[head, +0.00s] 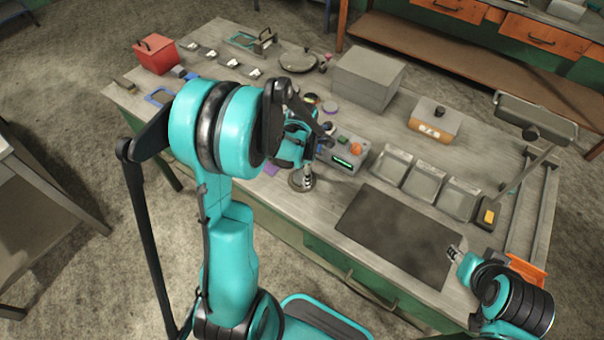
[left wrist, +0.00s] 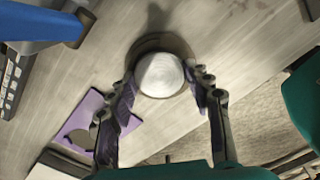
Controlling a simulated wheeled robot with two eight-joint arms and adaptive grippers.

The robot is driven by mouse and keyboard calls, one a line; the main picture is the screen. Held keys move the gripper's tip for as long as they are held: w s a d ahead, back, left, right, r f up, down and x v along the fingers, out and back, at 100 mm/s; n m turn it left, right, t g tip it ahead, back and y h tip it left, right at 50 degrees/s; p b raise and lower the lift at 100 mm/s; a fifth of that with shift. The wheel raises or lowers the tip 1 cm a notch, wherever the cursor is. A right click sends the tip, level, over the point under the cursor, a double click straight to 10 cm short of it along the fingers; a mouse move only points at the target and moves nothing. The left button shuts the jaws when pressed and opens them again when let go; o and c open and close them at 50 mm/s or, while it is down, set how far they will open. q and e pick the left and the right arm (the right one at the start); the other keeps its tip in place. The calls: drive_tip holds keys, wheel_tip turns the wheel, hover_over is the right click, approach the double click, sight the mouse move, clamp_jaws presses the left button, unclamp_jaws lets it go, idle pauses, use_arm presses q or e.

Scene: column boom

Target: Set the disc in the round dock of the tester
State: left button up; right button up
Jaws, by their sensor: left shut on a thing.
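My left gripper (head: 303,172) is low over the front edge of the bench. In the left wrist view its fingers (left wrist: 163,84) are closed on both sides of the disc (left wrist: 160,76), a round piece with a pale silver top over a wider, darker round base. In the head view the disc (head: 302,181) shows below the fingers; I cannot tell whether it touches the bench. The tester (head: 345,152), a grey box with a green display and an orange knob, is just right of it. I cannot make out its round dock. My right gripper (head: 454,253) is by the dark mat, its jaws unclear.
A purple plate with a round cutout (left wrist: 85,127) lies beside the disc. Grey trays (head: 425,180) stand right of the tester. The dark mat (head: 400,235) is bare. A grey block (head: 368,78) and a red box (head: 156,54) stand further back.

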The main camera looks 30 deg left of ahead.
use_arm(q)
drive_tip(key=shift+r, duration=0.1)
drive_tip(key=o, duration=1.5)
drive_tip(key=shift+f, duration=0.2)
drive_tip(key=shift+r, duration=0.15)
drive_tip(key=s+d+r+m+t+p, duration=0.1)
drive_tip(key=d+r+m+p, duration=0.15)
drive_tip(key=r, duration=0.55)
drive_tip(key=s+d+r+m+t+p, duration=0.1)
drive_tip(key=r+m, duration=0.3)
drive_tip(key=r, duration=0.4)
drive_tip(key=s+d+r+m+t, duration=0.1)
drive_tip(key=s+d+m, duration=0.1)
drive_tip(key=m, duration=0.5)
drive_tip(key=s+d+r+m+t, duration=0.1)
drive_tip(key=s+d+m+t, duration=0.1)
drive_tip(key=s+m, duration=0.2)
drive_tip(key=s+d+r+m+t, duration=0.2)
drive_tip(key=s+d+m, duration=0.1)
drive_tip(key=m, duration=0.8)
drive_tip(key=shift+d+r, duration=0.1)
